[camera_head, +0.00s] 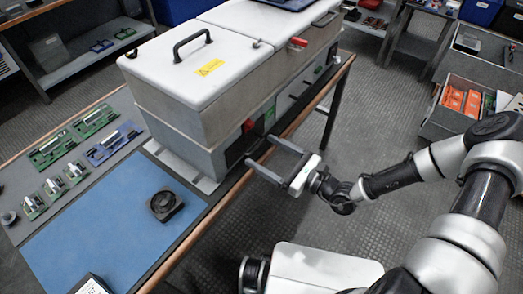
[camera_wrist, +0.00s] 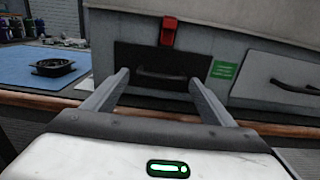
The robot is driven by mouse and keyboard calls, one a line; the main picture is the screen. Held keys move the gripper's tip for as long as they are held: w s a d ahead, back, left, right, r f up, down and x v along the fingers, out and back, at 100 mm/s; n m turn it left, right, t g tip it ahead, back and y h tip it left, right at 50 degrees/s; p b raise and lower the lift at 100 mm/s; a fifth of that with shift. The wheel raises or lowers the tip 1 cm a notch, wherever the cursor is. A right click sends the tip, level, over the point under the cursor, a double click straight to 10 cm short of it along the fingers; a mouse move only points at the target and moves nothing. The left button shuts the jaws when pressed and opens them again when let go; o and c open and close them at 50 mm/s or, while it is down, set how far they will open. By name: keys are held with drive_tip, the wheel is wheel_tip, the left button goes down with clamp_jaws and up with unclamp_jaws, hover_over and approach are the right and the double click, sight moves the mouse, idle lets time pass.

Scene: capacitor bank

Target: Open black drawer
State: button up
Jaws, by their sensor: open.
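The black drawer (camera_wrist: 155,57) is a dark front panel low in the grey cabinet, below a red latch (camera_wrist: 168,31). It looks closed, with a dark handle (camera_wrist: 160,75) across its face. In the head view the drawer front (camera_head: 236,152) shows only partly, at a steep angle. My gripper (camera_wrist: 157,82) is open and empty, its two fingers pointing at the drawer, one toward each side of the handle. In the head view my gripper (camera_head: 258,149) is beside the cabinet at the bench edge. Whether the fingertips touch the drawer front, I cannot tell.
The grey cabinet (camera_head: 190,117) stands on the bench, with a white lid above. A grey drawer (camera_wrist: 275,80) with its own handle is right of the black one. A wooden bench edge (camera_wrist: 255,126) runs below. A black fan (camera_head: 165,204) lies on the blue mat (camera_head: 100,240).

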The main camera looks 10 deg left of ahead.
drive_tip(key=shift+x, duration=0.95)
drive_tip(key=shift+c, duration=0.3)
drive_tip(key=c, duration=1.2)
drive_tip(key=p+v, duration=0.2)
drive_tip(key=v, duration=1.7)
drive_tip(key=shift+s+d+f, duration=0.1)
drive_tip(key=shift+s+d, duration=0.05)
drive_tip(key=shift+s, duration=0.1)
drive_tip(key=o, duration=1.3)
drive_tip(key=shift+c, duration=0.2)
drive_tip(key=shift+w, duration=0.15)
